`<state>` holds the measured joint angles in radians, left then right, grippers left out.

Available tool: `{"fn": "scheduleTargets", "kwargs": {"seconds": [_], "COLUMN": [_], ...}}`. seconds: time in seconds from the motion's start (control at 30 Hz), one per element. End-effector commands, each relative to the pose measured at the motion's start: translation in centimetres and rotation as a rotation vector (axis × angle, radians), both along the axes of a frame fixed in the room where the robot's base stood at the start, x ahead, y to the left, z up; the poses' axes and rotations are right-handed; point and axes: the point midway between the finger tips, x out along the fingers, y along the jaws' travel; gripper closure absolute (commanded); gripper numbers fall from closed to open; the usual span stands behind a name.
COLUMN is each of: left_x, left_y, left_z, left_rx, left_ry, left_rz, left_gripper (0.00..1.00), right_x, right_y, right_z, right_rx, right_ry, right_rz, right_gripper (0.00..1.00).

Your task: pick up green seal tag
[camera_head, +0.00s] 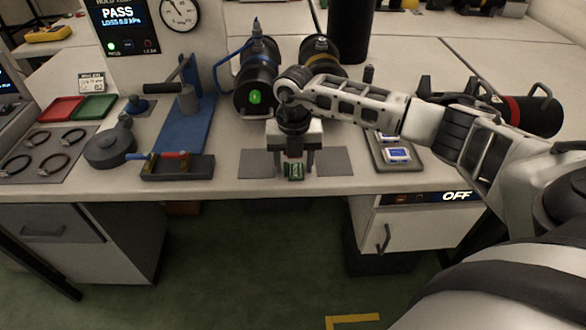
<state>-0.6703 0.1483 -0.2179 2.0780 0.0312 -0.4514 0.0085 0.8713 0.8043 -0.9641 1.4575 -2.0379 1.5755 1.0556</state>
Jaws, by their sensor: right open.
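I cannot tell whether either finger touches the tag. The gripper body hides what lies just behind the tag. My left gripper is not in view.
Grey pads (257,164) and (334,161) flank the gripper. A blue press (187,120) and a tool tray (178,168) are left. A tray of cards (395,154) is right.

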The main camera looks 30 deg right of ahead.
Motion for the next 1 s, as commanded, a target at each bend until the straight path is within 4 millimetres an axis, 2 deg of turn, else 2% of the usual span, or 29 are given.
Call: {"fn": "scheduleTargets", "kwargs": {"seconds": [0.17, 0.3, 0.73, 0.93, 1.0], "left_x": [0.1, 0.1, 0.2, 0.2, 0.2], "left_y": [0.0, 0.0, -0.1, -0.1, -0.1], "left_z": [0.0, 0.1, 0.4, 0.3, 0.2], "left_rx": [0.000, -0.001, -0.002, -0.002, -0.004], "left_ry": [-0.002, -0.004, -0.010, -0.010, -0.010], "left_rz": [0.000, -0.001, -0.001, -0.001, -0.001], "left_gripper": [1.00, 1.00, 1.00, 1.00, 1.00], "right_x": [0.0, 0.0, 0.1, 0.1, -0.5], "right_y": [0.0, 0.0, 0.0, 0.0, 1.1], "right_z": [0.0, 0.0, 0.7, 3.4, 4.6], "right_rx": [0.000, 0.001, 0.001, 0.000, 0.003], "right_ry": [0.000, -0.001, -0.003, -0.006, -0.005], "right_rz": [0.000, 0.000, -0.001, -0.001, 0.005], "right_gripper": [0.48, 0.81, 0.81, 0.81, 0.81]}}
